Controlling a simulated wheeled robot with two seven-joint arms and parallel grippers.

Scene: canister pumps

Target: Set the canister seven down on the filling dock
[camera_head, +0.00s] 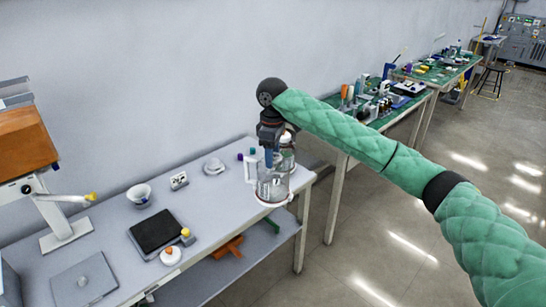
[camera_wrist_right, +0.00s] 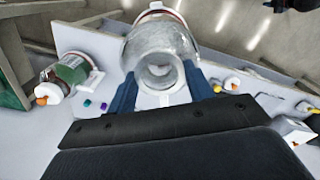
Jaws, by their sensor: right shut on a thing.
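A clear glass canister (camera_head: 273,187) with a reddish rim is at the right end of the grey table. My right gripper (camera_head: 269,158) is shut on it. In the right wrist view, the blue fingers (camera_wrist_right: 162,95) lie on either side of the canister (camera_wrist_right: 158,42). I cannot read a number on it or tell whether its base touches the table. A second canister (camera_head: 287,152) is partly hidden behind the gripper; a canister with green contents (camera_wrist_right: 68,78) shows in the wrist view. I cannot tell which fixture is the filling dock. My left gripper is not in view.
The table holds a round grey piece (camera_head: 214,166), a small marked card (camera_head: 179,180), a white bowl (camera_head: 139,194), a black-topped scale (camera_head: 155,231), a grey plate (camera_head: 83,283) and an orange-topped stand (camera_head: 66,232). Bare tabletop lies between them. A cluttered green bench (camera_head: 408,115) stands beyond.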

